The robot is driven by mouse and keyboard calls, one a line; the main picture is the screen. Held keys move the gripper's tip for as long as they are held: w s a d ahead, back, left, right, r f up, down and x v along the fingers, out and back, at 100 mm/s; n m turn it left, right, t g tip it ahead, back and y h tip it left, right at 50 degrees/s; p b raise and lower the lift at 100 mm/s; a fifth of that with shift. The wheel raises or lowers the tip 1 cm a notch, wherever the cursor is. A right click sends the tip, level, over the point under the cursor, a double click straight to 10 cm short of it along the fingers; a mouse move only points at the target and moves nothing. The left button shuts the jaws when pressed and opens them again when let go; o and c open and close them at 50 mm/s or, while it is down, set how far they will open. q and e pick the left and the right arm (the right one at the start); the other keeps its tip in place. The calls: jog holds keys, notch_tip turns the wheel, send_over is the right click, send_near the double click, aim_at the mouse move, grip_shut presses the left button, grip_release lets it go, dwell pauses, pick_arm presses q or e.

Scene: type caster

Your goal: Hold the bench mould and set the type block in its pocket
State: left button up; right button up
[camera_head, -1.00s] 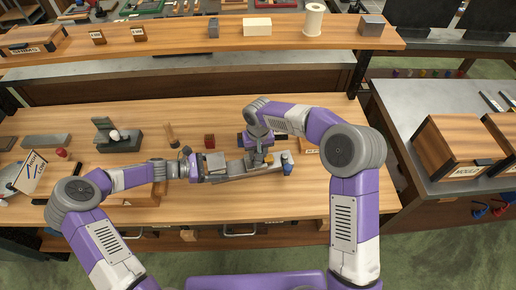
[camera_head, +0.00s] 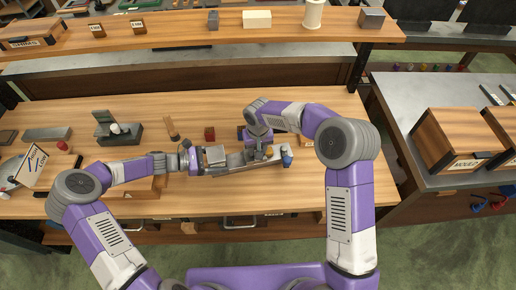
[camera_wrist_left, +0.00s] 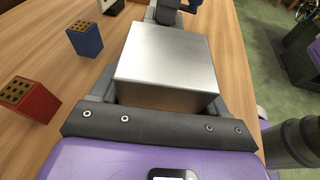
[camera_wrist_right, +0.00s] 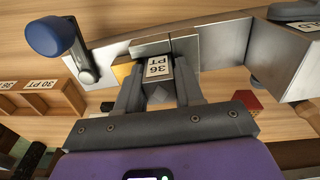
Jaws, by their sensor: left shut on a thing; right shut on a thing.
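The bench mould (camera_head: 236,163) is a long grey metal piece with a blue knob (camera_head: 287,160) at its right end. My left gripper (camera_head: 197,160) is shut on its left part; the mould's large metal block (camera_wrist_left: 168,62) fills the left wrist view between the fingers. My right gripper (camera_wrist_right: 158,92) is shut on a small type block (camera_wrist_right: 158,67) labelled 36 PT. The block is right beside the mould's steel bars (camera_wrist_right: 150,47) and a brass-coloured piece (camera_wrist_right: 121,70). The pocket is largely hidden, so I cannot tell whether the block is seated.
A red block (camera_wrist_left: 28,98) and a blue block (camera_wrist_left: 84,38) with holed tops show in the left wrist view. A wooden tray (camera_wrist_right: 40,98) labelled 30 PT shows in the right wrist view. A dark stand (camera_head: 120,132) is behind my left arm.

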jog(key=shift+s+d+f, duration=0.15)
jog(key=shift+f, duration=0.45)
jog(key=shift+s+d+f, duration=0.1)
jog(key=shift+s+f, duration=0.05)
jog(key=shift+f, duration=0.4)
jog(key=o, duration=1.1)
jog(key=shift+c, duration=0.2)
notch_tip(320, 180, up, 14)
jog(key=shift+s+d+r, duration=0.15)
jog(key=shift+s, duration=0.1)
jog(key=shift+c, duration=0.4)
